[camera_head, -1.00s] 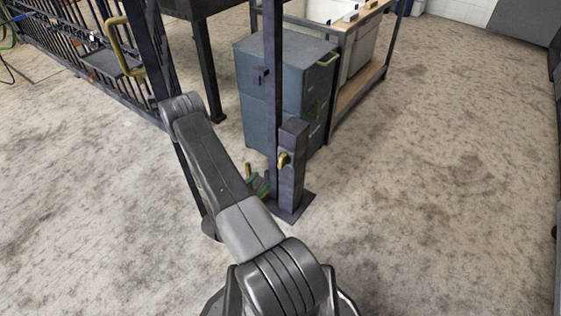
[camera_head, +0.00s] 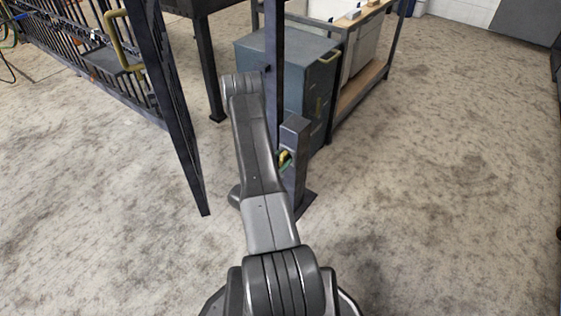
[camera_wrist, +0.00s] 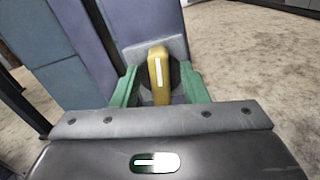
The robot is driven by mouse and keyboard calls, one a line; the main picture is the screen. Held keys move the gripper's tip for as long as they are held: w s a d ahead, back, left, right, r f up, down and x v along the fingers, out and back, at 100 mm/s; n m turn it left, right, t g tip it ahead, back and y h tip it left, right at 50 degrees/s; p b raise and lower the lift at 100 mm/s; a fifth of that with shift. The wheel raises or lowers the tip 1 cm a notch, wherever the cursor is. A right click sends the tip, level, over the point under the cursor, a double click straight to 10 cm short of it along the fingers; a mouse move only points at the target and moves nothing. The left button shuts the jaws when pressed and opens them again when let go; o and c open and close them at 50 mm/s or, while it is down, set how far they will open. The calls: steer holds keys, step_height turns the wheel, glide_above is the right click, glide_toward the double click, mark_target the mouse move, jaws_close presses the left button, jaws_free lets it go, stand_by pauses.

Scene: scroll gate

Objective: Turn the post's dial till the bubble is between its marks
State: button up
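The post (camera_head: 296,147) is a short dark upright on a floor plate. Its yellow dial (camera_head: 283,157) is on its left side. In the wrist view the dial (camera_wrist: 159,75) is an upright yellow handle with a white line, in front of a dark round base on a grey plate. My gripper (camera_wrist: 163,84) is open, its green fingers on either side of the dial with a gap at each side. In the head view my arm hides most of the gripper.
A tall dark gate upright (camera_head: 274,60) stands close to the post. A blue-grey cabinet (camera_head: 305,65) is behind it, beside a rack with a pale bin (camera_head: 362,50). A barred gate (camera_head: 90,55) is at upper left. The floor at right is clear.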

jaws_close()
steer(key=shift+w+a+n+b, duration=0.1)
steer(key=shift+n+b, duration=0.35)
steer(key=shift+n, duration=0.55)
jaws_free()
steer(key=p+v, duration=0.2)
steer(key=v, duration=1.1)
steer(key=shift+s+a+p, duration=0.25)
steer(key=shift+s+p, duration=0.1)
